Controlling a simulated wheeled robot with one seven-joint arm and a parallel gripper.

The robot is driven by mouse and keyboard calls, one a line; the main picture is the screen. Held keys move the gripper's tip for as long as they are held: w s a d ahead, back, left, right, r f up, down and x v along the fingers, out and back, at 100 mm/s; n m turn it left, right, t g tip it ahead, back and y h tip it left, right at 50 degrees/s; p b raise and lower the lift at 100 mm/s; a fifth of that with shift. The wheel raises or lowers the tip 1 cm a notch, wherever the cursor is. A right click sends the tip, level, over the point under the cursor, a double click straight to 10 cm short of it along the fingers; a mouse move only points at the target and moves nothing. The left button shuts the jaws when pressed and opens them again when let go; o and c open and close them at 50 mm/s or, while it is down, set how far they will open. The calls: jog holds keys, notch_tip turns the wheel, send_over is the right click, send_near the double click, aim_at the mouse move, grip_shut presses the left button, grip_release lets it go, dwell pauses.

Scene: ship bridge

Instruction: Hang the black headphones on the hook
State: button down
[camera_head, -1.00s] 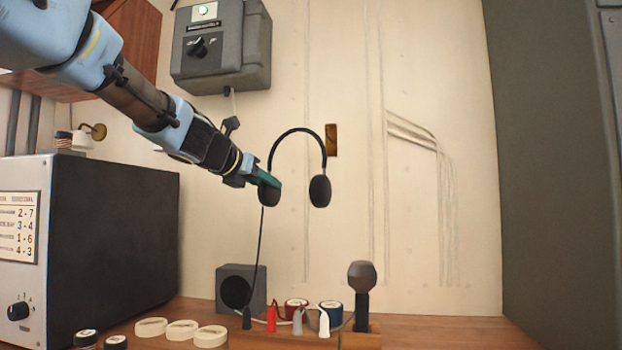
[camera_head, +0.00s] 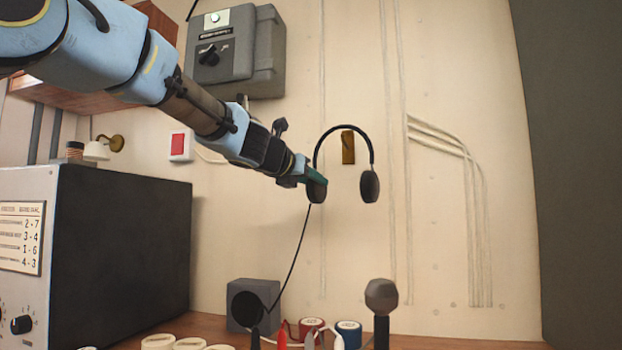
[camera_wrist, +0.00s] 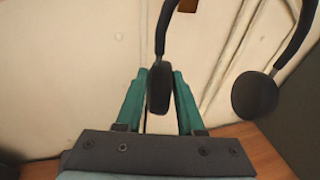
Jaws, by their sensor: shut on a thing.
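The black headphones (camera_head: 369,184) hang in the air in front of the wall, band up and both ear cups down. My gripper (camera_head: 318,178) is shut on the left ear cup. In the wrist view the green fingers of my gripper (camera_wrist: 160,92) close around one ear cup, and the other cup of the headphones (camera_wrist: 254,95) hangs free at the right. The brass hook plate (camera_head: 348,147) is on the wall and shows just under the top of the band. How far the band is from the hook in depth, I cannot tell. A black cord trails down from the held cup.
A grey control box (camera_head: 236,52) is on the wall above my arm. A dark equipment cabinet (camera_head: 120,250) stands at left. A speaker (camera_head: 252,305), a microphone (camera_head: 381,300) and several jars and plugs stand on the wooden desk below.

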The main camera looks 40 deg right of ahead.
jog(key=shift+w+d, duration=0.35)
jog(key=shift+d, duration=0.25)
jog(key=shift+w+d+p, duration=0.4)
jog(key=shift+d+p, duration=0.1)
jog(key=shift+p, duration=0.1)
dwell(1.2)
jog(key=shift+w+d+f, duration=0.1)
jog(key=shift+w+d, duration=0.1)
jog(key=shift+d, duration=0.1)
jog(key=shift+w+d, duration=0.1)
jog(key=shift+d, duration=0.1)
jog(key=shift+w+d+f, duration=0.45)
jog(key=shift+d+f, duration=0.1)
jog(key=shift+d, duration=0.1)
dwell(1.7)
dwell(0.6)
jog(key=shift+c, duration=2.2)
grip_release()
jog(key=shift+f, duration=0.1)
